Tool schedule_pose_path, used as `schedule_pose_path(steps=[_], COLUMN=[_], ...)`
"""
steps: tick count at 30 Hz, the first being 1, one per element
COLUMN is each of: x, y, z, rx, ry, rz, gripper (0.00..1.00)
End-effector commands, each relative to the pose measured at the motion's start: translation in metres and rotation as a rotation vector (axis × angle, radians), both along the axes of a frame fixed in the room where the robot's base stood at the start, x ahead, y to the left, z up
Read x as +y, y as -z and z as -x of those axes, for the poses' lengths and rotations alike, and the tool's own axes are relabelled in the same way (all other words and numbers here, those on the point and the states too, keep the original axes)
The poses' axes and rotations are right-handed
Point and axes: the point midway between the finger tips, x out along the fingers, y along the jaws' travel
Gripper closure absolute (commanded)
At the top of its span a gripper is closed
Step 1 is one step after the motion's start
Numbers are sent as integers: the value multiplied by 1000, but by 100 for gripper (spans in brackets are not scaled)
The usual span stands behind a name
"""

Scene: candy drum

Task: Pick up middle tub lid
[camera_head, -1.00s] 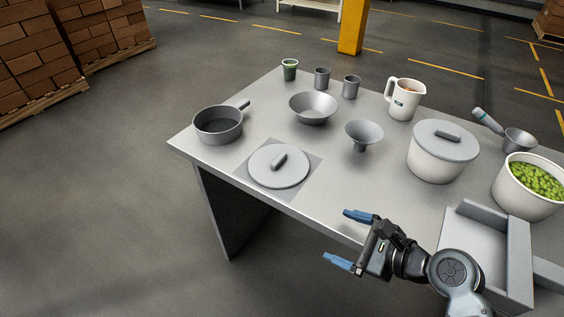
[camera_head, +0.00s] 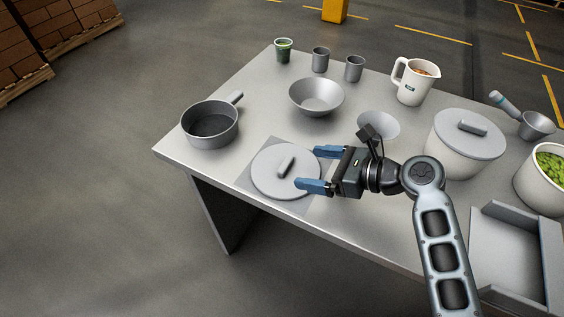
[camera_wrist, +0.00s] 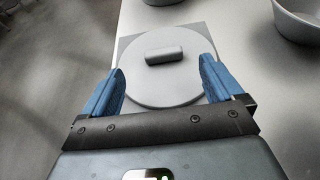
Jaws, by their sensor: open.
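A round grey lid (camera_head: 270,182) with a bar handle (camera_head: 286,166) lies flat on a grey square mat (camera_head: 256,151) near the table's front edge. My gripper (camera_head: 306,167) is open and empty at the lid's right side. In the wrist view the blue fingers stand on either side of the lid (camera_wrist: 160,92), with its handle (camera_wrist: 164,54) just beyond the fingertips. I cannot tell how high the fingers are above it. Another grey lid (camera_head: 468,133) with a bar handle sits on a white tub (camera_head: 452,160) at the right.
A grey saucepan (camera_head: 210,124) stands left of the mat, and a bowl (camera_head: 316,95) behind it. A funnel (camera_head: 378,124) is partly hidden by my wrist. Cups (camera_head: 320,60), a white jug (camera_head: 414,80), an open tub of green candy (camera_head: 548,190) and a tray (camera_head: 515,250) stand around.

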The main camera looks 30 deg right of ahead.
Motion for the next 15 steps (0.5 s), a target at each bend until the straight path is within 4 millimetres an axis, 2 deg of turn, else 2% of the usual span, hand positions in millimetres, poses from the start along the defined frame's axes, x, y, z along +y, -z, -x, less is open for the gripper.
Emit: schedule_pose_path(steps=[15], x=[27], y=[27], z=[-46], rx=[0], ry=[-1], rz=[2], gripper=[6])
